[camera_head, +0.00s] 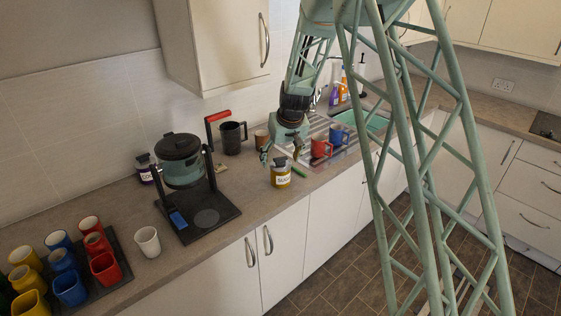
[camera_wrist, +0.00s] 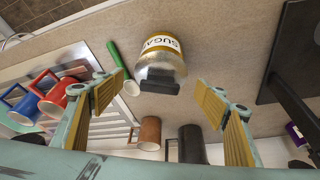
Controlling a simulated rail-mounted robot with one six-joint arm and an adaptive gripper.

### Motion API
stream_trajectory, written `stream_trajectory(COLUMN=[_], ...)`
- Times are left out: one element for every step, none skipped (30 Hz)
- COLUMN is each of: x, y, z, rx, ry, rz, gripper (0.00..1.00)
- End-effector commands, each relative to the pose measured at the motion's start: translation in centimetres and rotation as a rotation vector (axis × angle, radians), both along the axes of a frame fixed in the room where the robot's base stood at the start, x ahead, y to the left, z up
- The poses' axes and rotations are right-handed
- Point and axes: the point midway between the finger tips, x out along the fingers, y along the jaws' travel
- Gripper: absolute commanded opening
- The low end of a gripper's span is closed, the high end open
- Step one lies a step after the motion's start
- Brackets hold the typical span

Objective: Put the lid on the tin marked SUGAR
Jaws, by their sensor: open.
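The tin marked SUGAR (camera_head: 281,178) stands upright near the counter's front edge, with a yellow and white label. In the wrist view the tin (camera_wrist: 163,42) is at top centre, its lettering upside down. A silvery lid (camera_wrist: 160,72) with a dark block-shaped handle (camera_wrist: 158,81) shows at the tin's top end; I cannot tell whether it sits fully down. My gripper (camera_head: 281,154) is just above and behind the tin. In the wrist view my gripper (camera_wrist: 160,92) is open, with its fingers wide apart on either side of the handle and nothing between the pads.
Red (camera_head: 321,149) and blue (camera_head: 338,135) mugs stand to the right, near the sink. A coffee maker (camera_head: 181,164) on a black stand is to the left. Another dark-lidded tin (camera_head: 145,174) stands behind it.

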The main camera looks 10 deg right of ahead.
Motion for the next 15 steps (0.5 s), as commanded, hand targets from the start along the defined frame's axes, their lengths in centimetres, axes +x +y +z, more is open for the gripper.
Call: stream_trajectory(x=[-0.1,-0.2,-0.3,-0.4,-0.5,-0.7,-0.8,-0.9,-1.1,-1.3,-1.4,-1.6,-1.7,-1.8,-2.0], y=[0.0,0.0,-0.1,-0.1,-0.1,-0.1,-0.1,-0.1,-0.1,-0.2,-0.2,-0.2,-0.2,-0.2,-0.2], z=[0.4,0.6,0.9,1.2,1.5,1.9,2.2,2.5,2.9,3.1,3.4,3.8,4.2,4.5,4.9], rx=[0.0,0.0,0.0,-0.001,-0.001,-0.001,-0.001,0.0,0.0,0.0,0.0,0.0,0.001,0.001,0.001], ry=[-0.001,-0.001,-0.001,-0.002,-0.002,-0.002,-0.002,-0.002,-0.001,-0.001,-0.001,-0.001,-0.002,-0.002,-0.002], rz=[0.0,0.0,0.0,0.001,0.001,0.001,0.0,0.0,0.0,0.0,-0.001,-0.001,-0.001,-0.001,-0.001], gripper=[0.66,0.66,0.66,0.66,0.66,0.66,0.66,0.66,0.66,0.66,0.66,0.66,0.66,0.66,0.66])
